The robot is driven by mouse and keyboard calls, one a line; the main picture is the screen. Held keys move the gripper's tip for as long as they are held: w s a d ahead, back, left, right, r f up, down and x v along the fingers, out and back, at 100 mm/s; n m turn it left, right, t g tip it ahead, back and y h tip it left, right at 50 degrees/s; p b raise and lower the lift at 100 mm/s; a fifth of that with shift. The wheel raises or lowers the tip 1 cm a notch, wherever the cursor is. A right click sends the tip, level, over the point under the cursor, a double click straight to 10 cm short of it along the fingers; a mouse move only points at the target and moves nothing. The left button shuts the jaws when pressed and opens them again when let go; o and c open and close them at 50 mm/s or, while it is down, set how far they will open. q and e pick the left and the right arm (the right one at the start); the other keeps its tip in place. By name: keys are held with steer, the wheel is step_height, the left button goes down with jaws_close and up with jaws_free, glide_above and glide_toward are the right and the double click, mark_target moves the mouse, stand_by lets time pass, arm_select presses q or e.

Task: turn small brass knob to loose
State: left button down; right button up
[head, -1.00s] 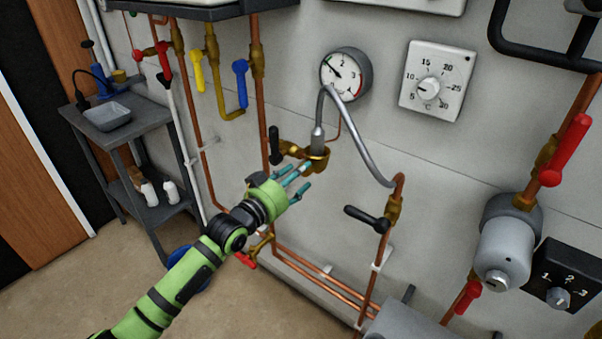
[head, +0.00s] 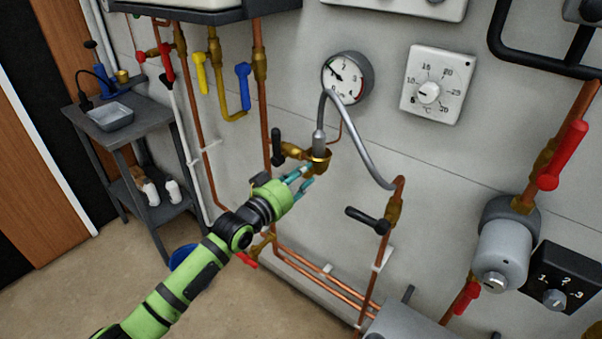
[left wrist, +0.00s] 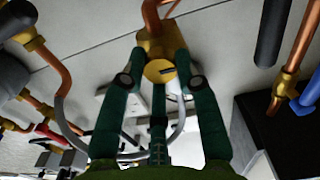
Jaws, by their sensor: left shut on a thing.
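My right gripper is not in view.
The grey hose (head: 372,150) loops right to a copper pipe. A black lever (head: 276,147) stands close left of the fitting, and another black lever (head: 366,218) is to the lower right. A pressure gauge (head: 347,78) is above. A grey cart (head: 105,135) stands left.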

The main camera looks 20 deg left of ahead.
arm_select(q)
steer(key=shift+f, duration=0.2)
steer(key=c, duration=0.9)
jaws_free()
steer(key=v, duration=1.2)
